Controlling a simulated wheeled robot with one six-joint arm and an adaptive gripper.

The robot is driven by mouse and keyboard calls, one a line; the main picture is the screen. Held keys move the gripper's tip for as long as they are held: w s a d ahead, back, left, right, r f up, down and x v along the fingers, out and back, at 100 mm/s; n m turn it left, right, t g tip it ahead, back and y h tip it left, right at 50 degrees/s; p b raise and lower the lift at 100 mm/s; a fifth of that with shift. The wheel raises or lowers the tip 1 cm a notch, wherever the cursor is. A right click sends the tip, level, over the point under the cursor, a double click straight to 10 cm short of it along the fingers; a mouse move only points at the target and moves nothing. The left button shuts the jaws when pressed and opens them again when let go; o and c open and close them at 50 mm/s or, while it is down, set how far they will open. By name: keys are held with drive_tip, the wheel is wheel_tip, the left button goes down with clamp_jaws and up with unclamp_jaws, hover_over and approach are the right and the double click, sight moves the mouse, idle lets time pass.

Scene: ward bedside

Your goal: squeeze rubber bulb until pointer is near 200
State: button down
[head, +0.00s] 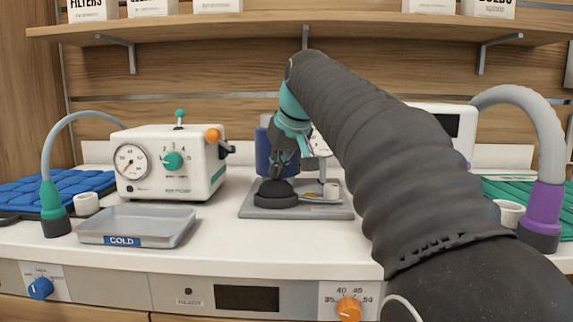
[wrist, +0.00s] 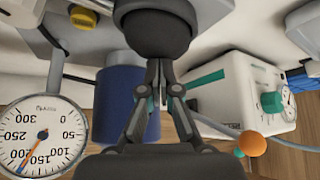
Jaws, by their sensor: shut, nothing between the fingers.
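The black rubber bulb (head: 276,194) sits on a grey base plate (head: 330,210) on the counter. It also shows at the top of the wrist view (wrist: 155,28). My gripper (head: 278,174) points down over the bulb. Its fingers are shut together with nothing between them (wrist: 157,66), and their tips reach the bulb; whether they press it I cannot tell. The round white gauge (wrist: 60,130) appears upside down in the wrist view. Its orange pointer (wrist: 30,157) lies between 150 and 200. In the head view my gripper and arm mostly hide the gauge.
A blue cylinder (head: 263,152) stands behind the bulb. A white machine (head: 190,180) with its own dial and a grey tray labelled COLD (head: 140,212) are to the left. A purple-based hose (head: 545,205) stands at the right. The counter front before the base plate is clear.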

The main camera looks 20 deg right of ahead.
drive_tip(key=shift+f+b, duration=0.7)
drive_tip(key=shift+f, duration=0.4)
drive_tip(key=shift+r+p, duration=0.85)
drive_tip(key=shift+r, duration=0.4)
drive_tip(key=shift+r, duration=2.95)
drive_tip(key=shift+s, duration=0.1)
